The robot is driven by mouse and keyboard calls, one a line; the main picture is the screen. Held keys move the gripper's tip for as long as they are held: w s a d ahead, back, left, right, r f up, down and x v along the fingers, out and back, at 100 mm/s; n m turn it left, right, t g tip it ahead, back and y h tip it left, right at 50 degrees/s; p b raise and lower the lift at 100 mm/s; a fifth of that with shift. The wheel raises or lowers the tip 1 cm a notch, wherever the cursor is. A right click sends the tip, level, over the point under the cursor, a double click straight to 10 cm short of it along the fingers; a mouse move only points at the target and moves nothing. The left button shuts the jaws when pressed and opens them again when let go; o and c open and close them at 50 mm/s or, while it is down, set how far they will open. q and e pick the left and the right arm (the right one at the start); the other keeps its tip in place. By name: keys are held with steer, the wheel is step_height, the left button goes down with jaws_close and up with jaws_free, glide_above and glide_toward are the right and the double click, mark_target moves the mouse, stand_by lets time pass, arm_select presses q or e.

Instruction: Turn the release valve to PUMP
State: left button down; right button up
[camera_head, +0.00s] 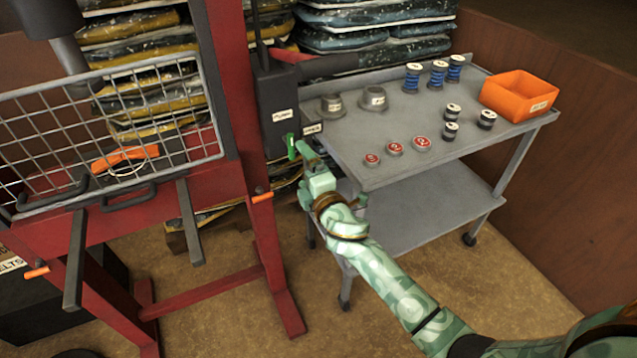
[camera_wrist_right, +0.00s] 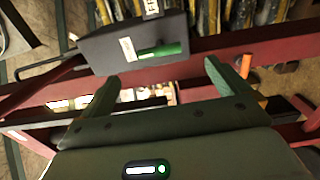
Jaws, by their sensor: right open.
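The release valve's green handle (camera_head: 291,147) is on the lower part of a black pump box (camera_head: 275,90) beside the red press frame. A white label (camera_head: 282,115), apparently PUMP, is above the handle; a second label (camera_head: 312,128) is to its right. In the right wrist view the green handle (camera_wrist_right: 160,51) lies lengthwise, one end near a white label (camera_wrist_right: 128,48). I cannot tell its exact setting. My right gripper (camera_head: 306,160) is just right of and below the handle. In the wrist view its open fingers (camera_wrist_right: 162,82) are apart and empty, short of the handle. My left gripper is out of view.
A grey cart (camera_head: 440,165) stands right of the box, close to my right arm, holding spools, weights and an orange bin (camera_head: 519,95). The red frame (camera_head: 225,60) with a wire guard (camera_head: 115,120) is on the left. Filled bags (camera_head: 375,20) are stacked behind.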

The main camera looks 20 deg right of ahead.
steer(key=s, duration=0.7)
steer(key=shift+p, duration=0.3)
steer(key=shift+d, duration=0.1)
